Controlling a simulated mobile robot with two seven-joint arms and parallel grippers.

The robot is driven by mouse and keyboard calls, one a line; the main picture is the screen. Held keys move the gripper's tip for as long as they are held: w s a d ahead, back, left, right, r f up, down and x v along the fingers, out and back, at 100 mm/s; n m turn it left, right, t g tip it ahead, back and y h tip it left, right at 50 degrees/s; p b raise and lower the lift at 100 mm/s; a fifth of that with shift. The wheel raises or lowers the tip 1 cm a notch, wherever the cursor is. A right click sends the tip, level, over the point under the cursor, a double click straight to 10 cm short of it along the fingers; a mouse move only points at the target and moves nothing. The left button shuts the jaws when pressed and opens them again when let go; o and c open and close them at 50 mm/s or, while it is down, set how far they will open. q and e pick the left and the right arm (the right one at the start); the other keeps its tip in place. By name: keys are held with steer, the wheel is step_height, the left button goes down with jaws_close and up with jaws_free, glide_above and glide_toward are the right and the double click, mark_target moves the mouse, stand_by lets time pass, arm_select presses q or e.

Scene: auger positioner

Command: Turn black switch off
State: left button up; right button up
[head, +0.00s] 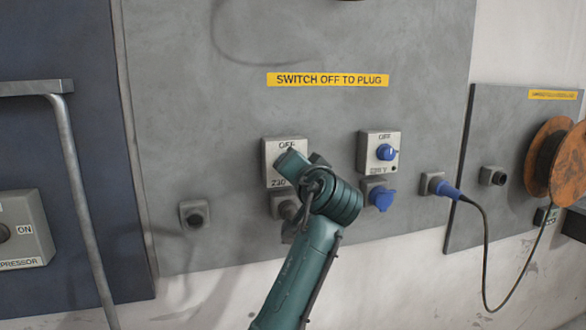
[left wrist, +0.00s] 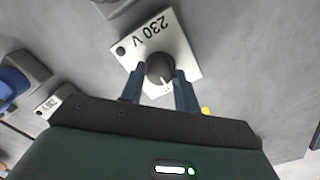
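The black switch (left wrist: 160,68) is a round dark knob on a pale plate marked 230 V, seen in the left wrist view. A small pale mark shows on its lower edge there. In the head view its plate (head: 270,170) reads OFF at the top, and my left arm hides the knob. My left gripper (left wrist: 160,75) is at the plate, one finger on each side of the knob, with no clear gap between fingers and knob. My right gripper is not in view.
To the right is a similar box with a blue knob (head: 386,152) above a blue socket cover (head: 381,197). A blue plug (head: 446,190) with a black cable leads to an orange reel (head: 555,160). A grey bar (head: 75,180) stands at left.

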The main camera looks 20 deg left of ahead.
arm_select(q)
steer(key=o, duration=0.4)
steer(key=b+v, duration=0.2)
steer(key=v, duration=1.1)
steer(key=shift+s, duration=0.15)
